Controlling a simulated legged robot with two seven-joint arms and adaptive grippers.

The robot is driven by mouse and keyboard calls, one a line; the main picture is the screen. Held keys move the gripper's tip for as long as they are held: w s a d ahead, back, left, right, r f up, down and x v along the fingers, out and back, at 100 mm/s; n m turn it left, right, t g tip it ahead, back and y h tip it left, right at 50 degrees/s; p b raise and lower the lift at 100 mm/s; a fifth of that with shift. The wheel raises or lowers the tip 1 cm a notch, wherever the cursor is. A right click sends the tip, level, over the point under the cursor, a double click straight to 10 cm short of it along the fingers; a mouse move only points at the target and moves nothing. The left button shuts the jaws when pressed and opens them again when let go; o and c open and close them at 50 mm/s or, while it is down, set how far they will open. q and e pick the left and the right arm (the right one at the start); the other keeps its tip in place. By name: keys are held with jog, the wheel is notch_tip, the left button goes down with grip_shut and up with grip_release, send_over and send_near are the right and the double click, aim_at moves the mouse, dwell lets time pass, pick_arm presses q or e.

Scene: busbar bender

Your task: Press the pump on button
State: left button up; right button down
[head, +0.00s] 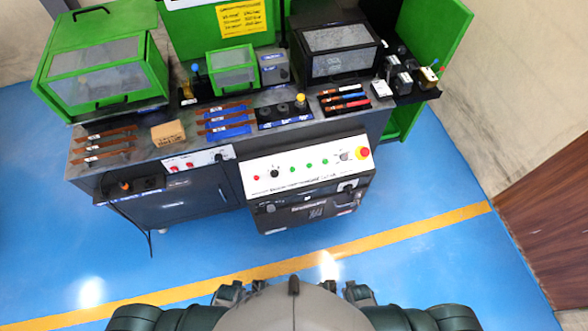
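A white control panel (306,168) slopes on the front of the bench. It carries a small red button or lamp (256,178) at its left, a black knob (274,174), and a row of small green buttons or lamps (308,166). A grey round switch (344,156) and a large red mushroom button (363,153) on yellow are at its right end. The labels are too small to read, so I cannot tell which one is the pump on button. Neither gripper can be made out; only dark parts of my own body show along the bottom edge.
The bench (285,129) holds green-framed machines (100,78), copper-coloured bars (106,153) and a cardboard-coloured block (168,133). A smaller white panel (198,158) with red controls is to the left. Blue floor (400,262) with a yellow line (350,246) is clear before the bench.

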dwell(1.2)
